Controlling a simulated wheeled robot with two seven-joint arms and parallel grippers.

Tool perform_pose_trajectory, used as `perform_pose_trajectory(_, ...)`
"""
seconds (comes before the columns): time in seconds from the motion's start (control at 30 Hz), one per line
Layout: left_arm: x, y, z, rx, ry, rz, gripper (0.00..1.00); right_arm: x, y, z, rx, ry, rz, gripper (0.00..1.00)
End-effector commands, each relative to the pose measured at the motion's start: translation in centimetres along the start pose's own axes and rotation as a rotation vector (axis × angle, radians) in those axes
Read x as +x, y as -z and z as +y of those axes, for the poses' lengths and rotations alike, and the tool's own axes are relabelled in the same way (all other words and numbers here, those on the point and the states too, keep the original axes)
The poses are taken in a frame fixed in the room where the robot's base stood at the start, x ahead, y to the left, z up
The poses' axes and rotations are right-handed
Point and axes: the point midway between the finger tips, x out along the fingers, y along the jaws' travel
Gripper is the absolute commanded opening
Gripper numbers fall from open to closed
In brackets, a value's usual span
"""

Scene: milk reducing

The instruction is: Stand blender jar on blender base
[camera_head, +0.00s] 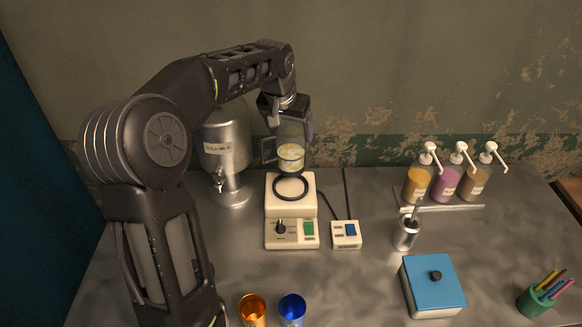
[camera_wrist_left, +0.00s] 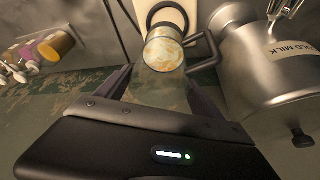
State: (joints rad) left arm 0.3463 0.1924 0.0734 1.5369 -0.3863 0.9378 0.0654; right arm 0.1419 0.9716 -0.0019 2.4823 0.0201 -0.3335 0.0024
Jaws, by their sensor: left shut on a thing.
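My left gripper (camera_head: 292,128) is shut on the clear blender jar (camera_head: 291,158), which has a pale yellowish content at its lower end and a handle on one side. The jar hangs above the back part of the cream blender base (camera_head: 277,222). The base has a black ring (camera_head: 291,187) on top, a knob and a green switch. In the left wrist view, the jar (camera_wrist_left: 164,50) lies between the fingers (camera_wrist_left: 160,88), and the ring (camera_wrist_left: 152,14) shows beyond it. The jar looks apart from the ring, but the exact gap is hard to tell. My right gripper is not in view.
A metal cold milk dispenser (camera_head: 228,160) stands close left of the base. A small switch box (camera_head: 346,235) with a cable sits right of it. Orange (camera_head: 252,310) and blue (camera_head: 292,310) cups stand in front. Pump bottles (camera_head: 446,185), a metal cup (camera_head: 405,236) and a blue-lidded box (camera_head: 433,287) are right.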

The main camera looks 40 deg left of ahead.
Motion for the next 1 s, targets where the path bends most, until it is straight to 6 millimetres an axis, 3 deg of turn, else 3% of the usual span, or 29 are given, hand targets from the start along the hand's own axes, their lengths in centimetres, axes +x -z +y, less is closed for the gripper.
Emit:
perform_pose_trajectory(0.2,3.7,-1.5,-0.1,0.0,0.001,0.001,0.04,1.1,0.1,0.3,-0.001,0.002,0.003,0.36)
perform_pose_trajectory(0.57,3.8,-1.6,0.0,0.0,0.001,0.003,0.04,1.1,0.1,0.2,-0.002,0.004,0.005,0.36)
perform_pose_trajectory(0.83,7.1,-2.9,0.0,0.0,0.0,0.001,0.04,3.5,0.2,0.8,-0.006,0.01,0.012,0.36)
perform_pose_trajectory(1.0,7.2,-3.0,0.0,0.001,0.0,0.003,0.04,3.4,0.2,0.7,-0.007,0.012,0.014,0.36)
